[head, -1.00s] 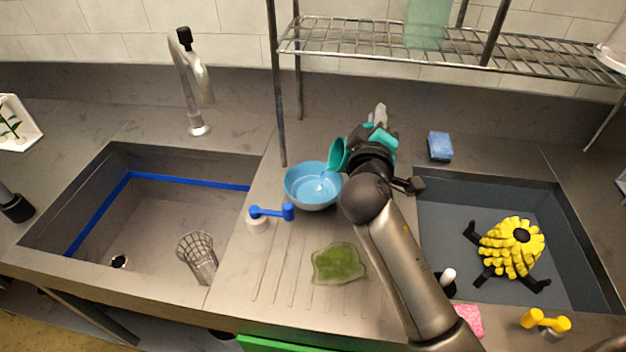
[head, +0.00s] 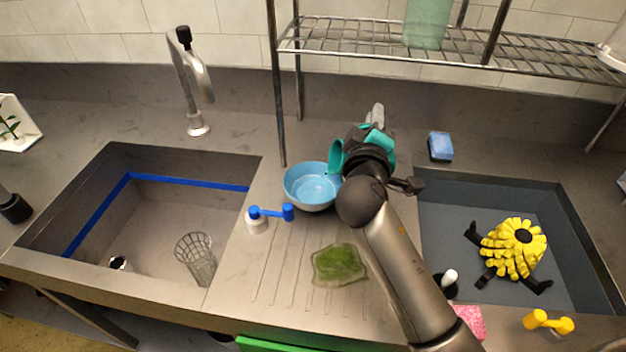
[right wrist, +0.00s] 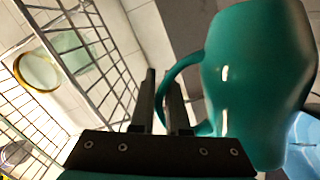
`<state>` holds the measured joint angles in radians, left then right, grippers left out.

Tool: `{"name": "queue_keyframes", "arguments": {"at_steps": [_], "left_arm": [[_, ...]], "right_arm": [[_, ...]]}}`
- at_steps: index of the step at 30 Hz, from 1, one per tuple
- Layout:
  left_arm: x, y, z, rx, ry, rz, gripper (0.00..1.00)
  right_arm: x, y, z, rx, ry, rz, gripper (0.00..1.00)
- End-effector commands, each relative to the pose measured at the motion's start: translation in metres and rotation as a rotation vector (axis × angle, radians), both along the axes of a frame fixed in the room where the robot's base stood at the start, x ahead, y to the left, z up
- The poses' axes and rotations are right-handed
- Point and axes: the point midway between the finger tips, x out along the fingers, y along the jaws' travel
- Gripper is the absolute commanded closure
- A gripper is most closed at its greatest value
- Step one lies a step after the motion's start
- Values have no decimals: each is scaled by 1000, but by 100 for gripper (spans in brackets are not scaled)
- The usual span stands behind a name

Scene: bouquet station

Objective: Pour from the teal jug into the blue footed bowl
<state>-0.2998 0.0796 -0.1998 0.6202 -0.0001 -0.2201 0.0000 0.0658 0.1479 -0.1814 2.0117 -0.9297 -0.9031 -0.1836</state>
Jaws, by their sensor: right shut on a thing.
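The teal jug (head: 337,157) is at the right rim of the blue footed bowl (head: 311,186), tilted with its mouth toward the bowl. My right gripper (head: 372,140) is shut on the jug, mostly hidden behind my own arm in the head view. In the right wrist view the jug (right wrist: 255,80) shows with its handle at the fingers (right wrist: 165,100). The bowl (right wrist: 304,145) shows at the lower right there. The bowl stands upright on the drainboard with light blue inside. I see no clear stream between jug and bowl. My left gripper is not in view.
A blue-handled tap piece (head: 270,213) stands just in front of the bowl. A green translucent patch (head: 339,264) lies on the drainboard. Sinks lie left and right; the right one holds a yellow shaggy thing (head: 514,250). A wire rack (head: 400,42) stands behind, with its post near the bowl.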

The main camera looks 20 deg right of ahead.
Motion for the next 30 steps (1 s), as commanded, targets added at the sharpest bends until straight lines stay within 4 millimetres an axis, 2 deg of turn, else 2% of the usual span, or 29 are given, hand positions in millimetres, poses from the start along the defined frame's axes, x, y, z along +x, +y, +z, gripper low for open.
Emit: {"name": "queue_keyframes", "arguments": {"at_steps": [3,7,9,10,15,24,30], "left_arm": [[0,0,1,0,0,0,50],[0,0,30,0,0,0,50],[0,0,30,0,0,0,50],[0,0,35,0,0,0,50],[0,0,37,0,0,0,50],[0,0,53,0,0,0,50],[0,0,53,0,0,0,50]], "right_arm": [[0,-2,1,7,-4,0,100],[-3,-17,9,177,-23,-4,100],[-4,-28,-13,328,-40,-6,100],[-4,-28,-11,351,-45,-3,100],[-3,-29,-14,393,-54,1,100],[-4,-37,-18,511,-67,0,100],[-4,-38,-20,529,-71,1,100]]}}
